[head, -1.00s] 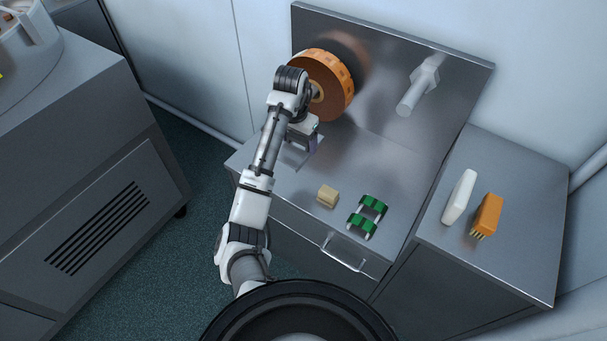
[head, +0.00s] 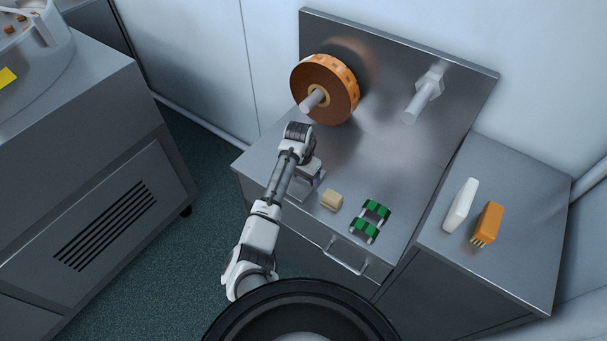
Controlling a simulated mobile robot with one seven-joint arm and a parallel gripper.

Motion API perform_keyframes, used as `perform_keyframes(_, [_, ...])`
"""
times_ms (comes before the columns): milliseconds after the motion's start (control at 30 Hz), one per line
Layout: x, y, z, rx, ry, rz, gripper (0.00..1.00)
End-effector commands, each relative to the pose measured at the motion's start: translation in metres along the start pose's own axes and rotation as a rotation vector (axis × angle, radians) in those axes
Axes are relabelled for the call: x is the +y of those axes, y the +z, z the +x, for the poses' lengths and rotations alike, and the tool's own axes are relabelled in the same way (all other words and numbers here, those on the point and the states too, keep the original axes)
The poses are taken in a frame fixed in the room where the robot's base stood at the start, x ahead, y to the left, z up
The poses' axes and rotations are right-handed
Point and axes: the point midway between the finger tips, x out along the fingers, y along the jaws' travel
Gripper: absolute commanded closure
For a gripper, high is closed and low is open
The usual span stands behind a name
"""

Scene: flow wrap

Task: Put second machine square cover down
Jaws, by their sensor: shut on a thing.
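My gripper (head: 312,174) is over the left front part of the steel bench top (head: 365,160), pointing down and partly hidden by my own wrist. It is shut on the square cover (head: 307,184), of which only a thin grey metallic piece shows below the wrist. The cover is close to the bench surface; I cannot tell whether it touches it. The fingertips are hidden.
A brown and orange reel (head: 325,88) sits on a spindle behind my gripper; a bare spindle (head: 422,100) is right. A beige block (head: 332,200) and green rollers (head: 370,221) lie nearby. A side cabinet holds a white block (head: 461,205) and an orange brush (head: 487,223).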

Motion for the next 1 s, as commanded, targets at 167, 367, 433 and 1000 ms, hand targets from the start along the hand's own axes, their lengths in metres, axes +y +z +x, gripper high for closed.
perform_keyframes(167, [0.000, 0.000, 0.000, 0.001, 0.000, 0.000, 0.53])
perform_keyframes(367, [0.000, 0.000, 0.002, 0.001, 0.000, 0.000, 0.08])
perform_keyframes(433, [0.000, 0.000, 0.002, 0.001, 0.000, 0.000, 0.02])
perform_keyframes(1000, [-0.001, -0.002, -0.042, 0.006, -0.003, 0.002, 0.02])
